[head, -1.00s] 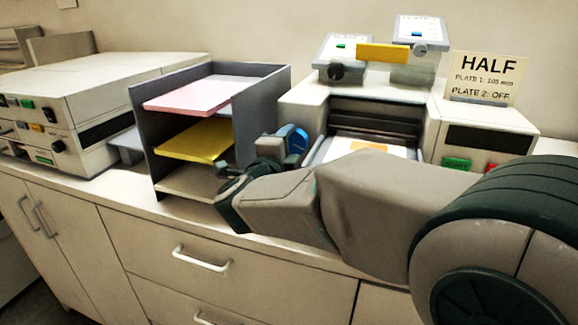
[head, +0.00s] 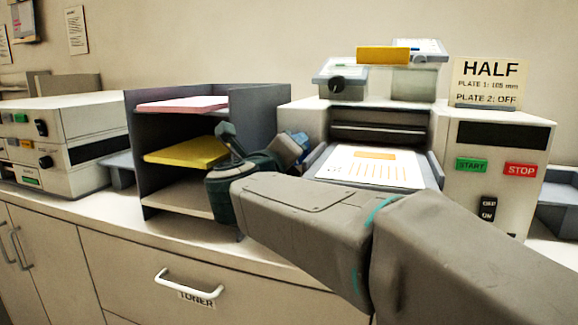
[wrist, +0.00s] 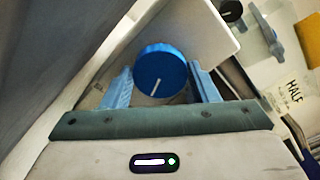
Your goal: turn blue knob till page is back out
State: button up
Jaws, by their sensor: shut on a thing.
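The blue knob (wrist: 160,72) with a white pointer line sits between my two fingers in the wrist view. My gripper (wrist: 162,88) is shut on it, one finger at each side. In the head view my gripper (head: 290,150) is at the left side of the laminating-type machine (head: 305,118), and my wrist hides most of the knob. The white page (head: 365,171), with an orange block and orange print lines, lies on the front tray below the dark roller slot (head: 378,133). Much of the page shows; whether its far edge is clear of the slot I cannot tell.
A grey shelf (head: 135,155) with pink and yellow paper stands close left of my wrist. Green START (head: 471,165) and red STOP (head: 520,170) buttons are on the machine's right. A HALF sign (head: 490,80) stands on top. Another machine (head: 90,128) is far left.

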jog(key=shift+m, duration=0.3)
dwell(0.4)
jog(key=o, duration=1)
jog(key=shift+s, duration=0.1)
jog(key=v, duration=1.3)
jog(key=shift+s+a, duration=0.2)
jog(key=shift+s, duration=0.1)
